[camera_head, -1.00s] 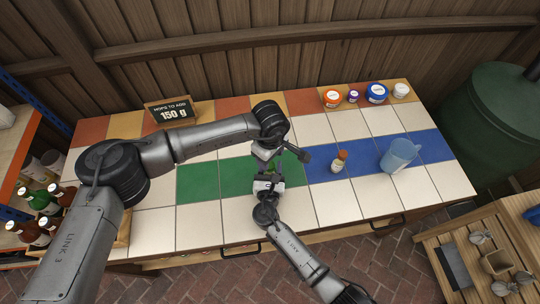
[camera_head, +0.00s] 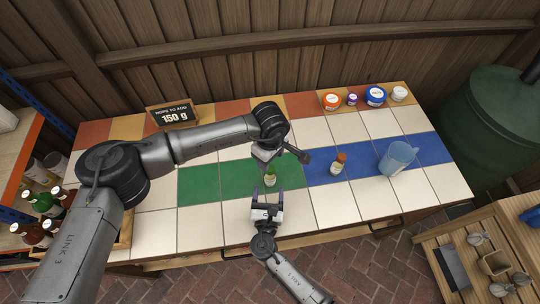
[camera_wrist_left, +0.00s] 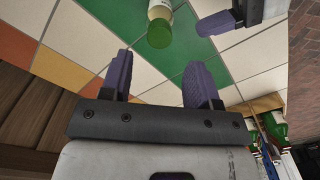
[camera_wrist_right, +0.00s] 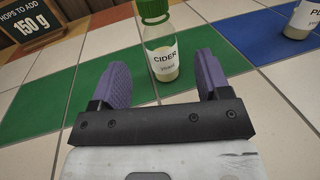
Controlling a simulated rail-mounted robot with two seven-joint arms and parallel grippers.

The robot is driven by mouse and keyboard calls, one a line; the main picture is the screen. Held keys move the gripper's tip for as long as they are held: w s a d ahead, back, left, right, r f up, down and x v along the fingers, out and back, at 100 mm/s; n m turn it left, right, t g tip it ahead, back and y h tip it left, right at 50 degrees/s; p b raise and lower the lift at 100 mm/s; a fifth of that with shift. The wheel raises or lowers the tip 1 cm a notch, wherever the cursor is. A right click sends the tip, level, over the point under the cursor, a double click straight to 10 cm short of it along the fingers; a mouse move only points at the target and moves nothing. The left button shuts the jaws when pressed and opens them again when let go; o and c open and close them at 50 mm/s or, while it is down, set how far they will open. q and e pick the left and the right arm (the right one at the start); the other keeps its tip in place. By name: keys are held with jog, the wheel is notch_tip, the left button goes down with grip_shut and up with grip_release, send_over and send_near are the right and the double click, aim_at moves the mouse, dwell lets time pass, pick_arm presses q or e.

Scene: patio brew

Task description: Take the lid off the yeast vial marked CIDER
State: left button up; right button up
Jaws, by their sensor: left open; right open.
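The yeast vial marked CIDER (camera_wrist_right: 163,62) stands upright on the green tiles, a small clear bottle with a pale label. Its green lid (camera_wrist_right: 152,10) is on; the lid also shows in the left wrist view (camera_wrist_left: 160,34). In the head view the vial (camera_head: 270,180) stands between my two grippers. My right gripper (camera_head: 267,194) is open and empty on the near side, its fingers pointing at the vial, apart from it. My left gripper (camera_wrist_left: 157,66) is open and empty, above and beyond the vial, apart from the lid. Its fingers are hard to make out in the head view.
An orange-capped vial (camera_head: 339,163) and a blue pitcher (camera_head: 397,158) stand on the blue tiles to the right. Several lidded jars (camera_head: 376,95) line the back right. A hops sign (camera_head: 172,114) stands at the back left.

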pick_arm(q)
jog(key=shift+r, duration=0.3)
pick_arm(e)
jog(key=s, duration=0.4)
jog(key=shift+s+a, duration=0.15)
jog(key=shift+s, duration=0.2)
pick_arm(q)
jog(key=shift+o, duration=1.4)
pick_arm(e)
jog(key=shift+s, duration=0.4)
